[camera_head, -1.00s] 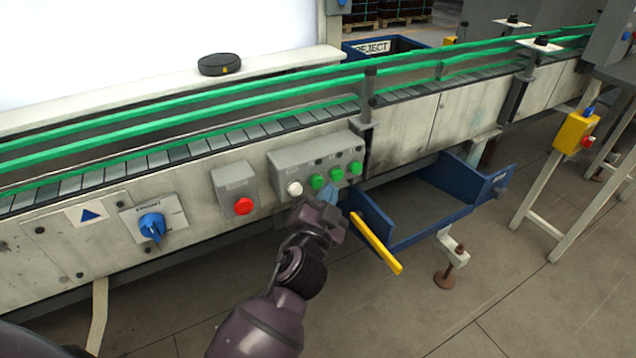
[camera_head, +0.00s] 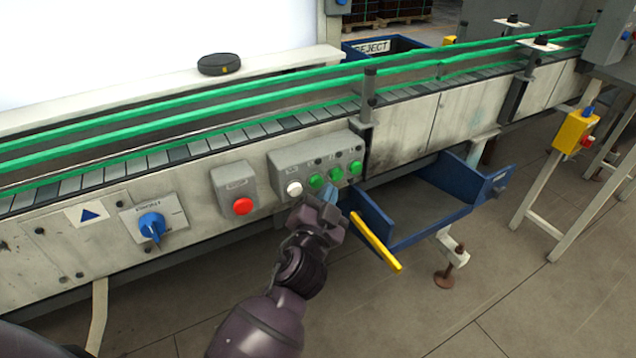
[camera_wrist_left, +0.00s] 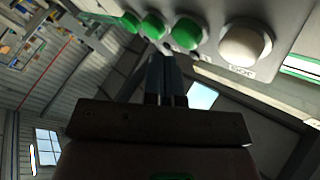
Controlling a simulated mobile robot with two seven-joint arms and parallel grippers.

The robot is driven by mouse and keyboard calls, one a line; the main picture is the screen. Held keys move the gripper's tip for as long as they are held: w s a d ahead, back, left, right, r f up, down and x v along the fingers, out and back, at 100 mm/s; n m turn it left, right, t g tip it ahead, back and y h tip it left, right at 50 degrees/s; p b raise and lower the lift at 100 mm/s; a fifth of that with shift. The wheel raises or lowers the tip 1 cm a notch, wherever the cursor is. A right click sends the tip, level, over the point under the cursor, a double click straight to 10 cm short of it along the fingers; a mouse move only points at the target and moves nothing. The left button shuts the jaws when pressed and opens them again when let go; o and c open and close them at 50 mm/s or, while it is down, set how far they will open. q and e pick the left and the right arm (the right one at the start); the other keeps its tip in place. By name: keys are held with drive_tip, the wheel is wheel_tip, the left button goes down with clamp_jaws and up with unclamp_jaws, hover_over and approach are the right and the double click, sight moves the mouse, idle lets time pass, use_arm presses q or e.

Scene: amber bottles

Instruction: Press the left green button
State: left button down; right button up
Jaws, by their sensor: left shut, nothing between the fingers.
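The left green button (camera_head: 316,181) is on a grey control box (camera_head: 284,166) on the conveyor's front, right of a white button (camera_head: 293,188). Two more green buttons (camera_head: 336,174) (camera_head: 355,167) sit to its right. My left gripper (camera_head: 330,194) is shut and empty, its bluish fingertips just below the green buttons. In the left wrist view, the left green button (camera_wrist_left: 187,32) is just above and right of the fingertips (camera_wrist_left: 167,60), beside the white button (camera_wrist_left: 245,43). A small gap seems to show; contact is unclear. My right gripper is not in view.
A red button (camera_head: 243,206) on its own grey box and a blue rotary switch (camera_head: 152,226) are to the left. A blue bin (camera_head: 372,215) with a yellow handle (camera_head: 376,243) juts out right of my gripper. Floor in front is mostly open.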

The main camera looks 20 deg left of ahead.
use_arm(q)
drive_tip(key=shift+w+a, duration=0.15)
drive_tip(key=shift+a, duration=0.05)
idle(0.5)
drive_tip(key=shift+w+a, duration=0.1)
drive_tip(key=shift+a, duration=0.05)
